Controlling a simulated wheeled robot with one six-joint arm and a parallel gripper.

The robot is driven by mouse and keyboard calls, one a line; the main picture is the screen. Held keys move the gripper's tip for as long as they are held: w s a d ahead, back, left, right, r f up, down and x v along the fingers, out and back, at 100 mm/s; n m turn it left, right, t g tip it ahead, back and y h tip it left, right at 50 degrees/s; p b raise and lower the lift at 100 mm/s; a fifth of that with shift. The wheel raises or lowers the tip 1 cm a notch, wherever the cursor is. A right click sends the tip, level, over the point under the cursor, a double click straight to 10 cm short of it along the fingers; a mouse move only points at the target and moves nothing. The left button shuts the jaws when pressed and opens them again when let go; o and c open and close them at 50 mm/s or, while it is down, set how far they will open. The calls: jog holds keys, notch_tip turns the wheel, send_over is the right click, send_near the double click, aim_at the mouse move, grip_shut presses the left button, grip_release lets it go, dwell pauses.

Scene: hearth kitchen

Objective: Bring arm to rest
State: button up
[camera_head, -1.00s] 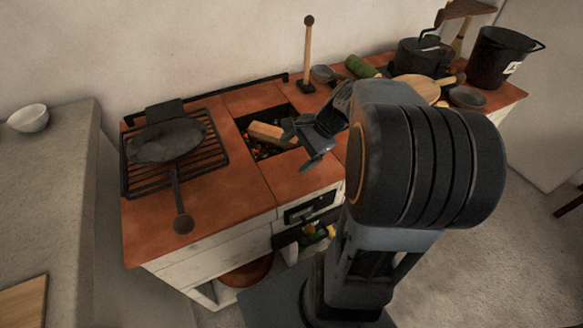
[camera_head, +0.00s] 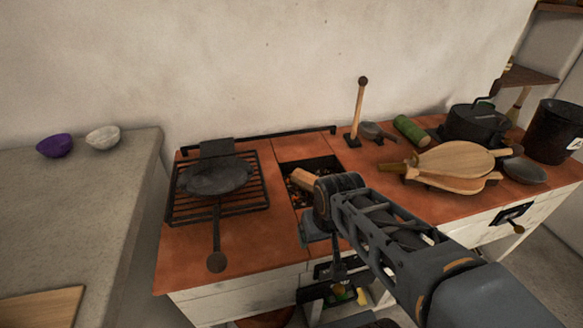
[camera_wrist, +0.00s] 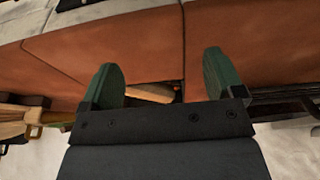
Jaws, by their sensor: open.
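My arm reaches in from the lower right of the head view, with its wrist in front of the fire pit (camera_head: 322,164). My gripper (camera_wrist: 163,80) is open and empty in the wrist view, with its two green fingers well apart. The gap between them faces the orange worktop (camera_wrist: 80,45) and the pit opening. In the head view my gripper's fingers are hard to make out below the wrist. A wooden block (camera_head: 304,179) lies in the pit, partly hidden by my wrist; it also shows between the fingers in the wrist view (camera_wrist: 150,92).
A dark pan (camera_head: 217,176) sits on the grill rack (camera_head: 186,206), its handle pointing forward. Bellows (camera_head: 455,160), a green cylinder (camera_head: 409,130), a black pot (camera_head: 474,124) and a bucket (camera_head: 556,130) stand right. Purple (camera_head: 54,146) and white (camera_head: 103,137) bowls stand on the left counter.

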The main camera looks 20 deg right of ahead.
notch_tip(320, 180, up, 24)
jog(key=p, duration=2.2)
jog(key=shift+s+a+t, duration=0.2)
jog(key=shift+a+t, duration=0.05)
jog(key=shift+t, duration=0.05)
